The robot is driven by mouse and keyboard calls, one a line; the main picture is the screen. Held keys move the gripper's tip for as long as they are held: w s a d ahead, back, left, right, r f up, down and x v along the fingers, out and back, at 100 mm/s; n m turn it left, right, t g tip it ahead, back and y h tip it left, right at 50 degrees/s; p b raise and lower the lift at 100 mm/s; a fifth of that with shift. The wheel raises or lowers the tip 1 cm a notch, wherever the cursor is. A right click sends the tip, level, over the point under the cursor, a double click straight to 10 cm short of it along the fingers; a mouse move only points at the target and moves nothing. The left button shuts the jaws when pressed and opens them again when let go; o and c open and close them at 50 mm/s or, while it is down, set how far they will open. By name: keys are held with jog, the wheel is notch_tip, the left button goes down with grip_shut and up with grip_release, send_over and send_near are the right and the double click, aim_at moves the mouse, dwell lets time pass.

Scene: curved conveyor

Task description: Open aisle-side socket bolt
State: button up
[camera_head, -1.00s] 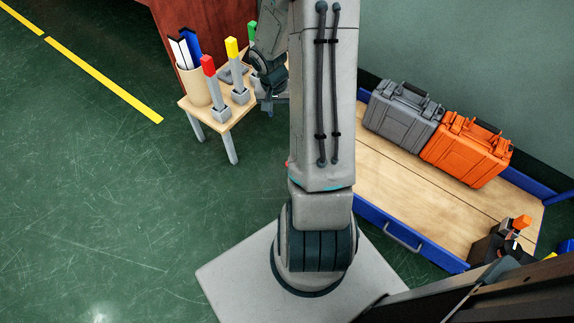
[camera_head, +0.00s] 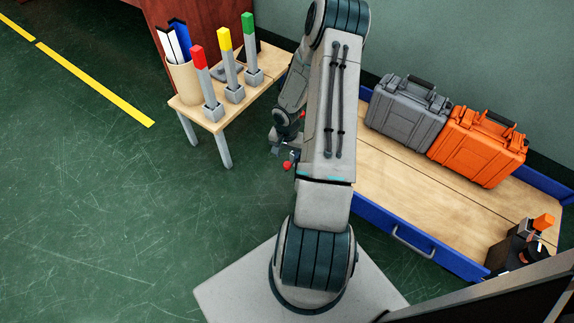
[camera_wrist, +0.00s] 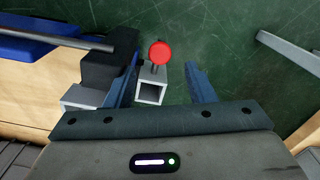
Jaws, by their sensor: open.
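In the wrist view a round red knob (camera_wrist: 161,53) on a short metal pin stands at a square, open-topped grey socket (camera_wrist: 152,92). A black block (camera_wrist: 105,72) adjoins the socket at the cart's edge. My gripper (camera_wrist: 163,66) is open, with one blue finger on each side of the knob and socket. The left finger is close to the socket and the right one has a wider gap. Contact cannot be told. In the head view the red knob (camera_head: 287,166) shows just left of my arm, below my gripper (camera_head: 281,145), which is small and partly hidden.
A blue-edged wooden cart (camera_head: 395,190) carries a grey case (camera_head: 408,112) and an orange case (camera_head: 477,145). A small table (camera_head: 215,125) at upper left holds red, yellow and green-topped posts and a cup of folders. The green floor at left is clear.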

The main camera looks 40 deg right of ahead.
aim_at(287, 164)
notch_tip(287, 164, down, 6)
jog(key=shift+r+b, duration=0.25)
jog(key=shift+b, duration=0.55)
